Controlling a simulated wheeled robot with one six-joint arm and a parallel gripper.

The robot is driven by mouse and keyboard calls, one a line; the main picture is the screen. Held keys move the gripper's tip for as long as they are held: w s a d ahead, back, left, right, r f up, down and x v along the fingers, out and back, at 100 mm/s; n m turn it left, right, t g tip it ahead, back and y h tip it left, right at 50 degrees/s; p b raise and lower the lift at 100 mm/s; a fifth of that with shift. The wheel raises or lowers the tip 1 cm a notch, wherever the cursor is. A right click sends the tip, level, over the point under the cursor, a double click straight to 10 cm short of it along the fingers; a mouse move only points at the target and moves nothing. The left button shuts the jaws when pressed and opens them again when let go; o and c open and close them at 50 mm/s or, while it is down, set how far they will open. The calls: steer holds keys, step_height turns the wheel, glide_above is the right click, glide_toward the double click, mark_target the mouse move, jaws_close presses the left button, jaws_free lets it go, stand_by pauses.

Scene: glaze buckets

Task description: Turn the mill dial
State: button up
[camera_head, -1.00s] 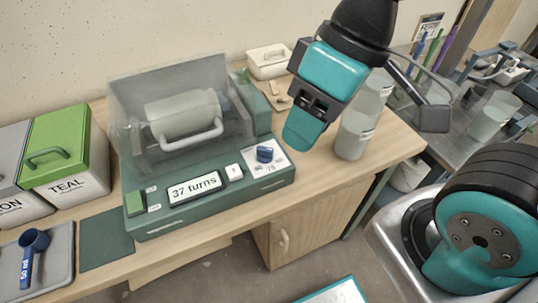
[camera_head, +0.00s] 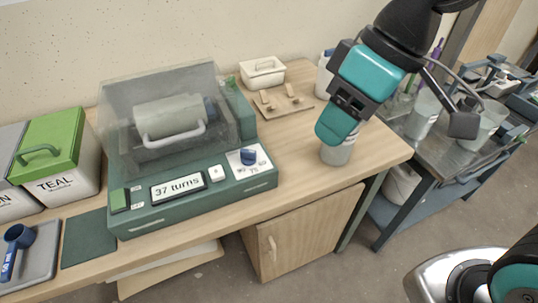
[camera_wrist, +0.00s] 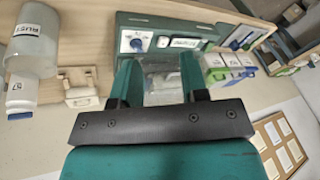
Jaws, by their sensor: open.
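The green mill (camera_head: 190,197) stands on the wooden bench, with a clear cover (camera_head: 160,95) over a pale drum. Its display reads "37 turns". The blue mill dial (camera_head: 248,157) sits on a white marked plate at the right of the front panel; it also shows in the wrist view (camera_wrist: 137,43). My gripper (camera_head: 338,132) is at the right of the mill, above the bench, apart from the dial. In the wrist view its two teal fingers (camera_wrist: 160,80) are spread with nothing between them. The numbers around the dial are too small to read surely.
A teal-labelled bin with green lid (camera_head: 58,150) and a tray with a blue scoop (camera_head: 18,245) are at the left. A white box (camera_head: 262,72) and a wooden stand (camera_head: 285,101) are behind. A pale container (camera_head: 337,153) stands by my gripper. A metal table (camera_head: 440,150) is at the right.

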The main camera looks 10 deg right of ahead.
mark_target(251, 151)
steer(key=w+a+f+n+t+b, duration=0.1)
steer(key=w+a+f+n+b, duration=0.15)
steer(key=w, duration=0.45)
steer(key=w+a+f+n+b, duration=0.2)
steer(key=w+f, duration=0.1)
steer(key=w, duration=0.4)
steer(key=x, duration=1.6)
steer(key=shift+w+a+f+b, duration=0.15)
steer(key=shift+w+f+b, duration=0.15)
steer(key=shift+w+b, duration=0.1)
jaws_close()
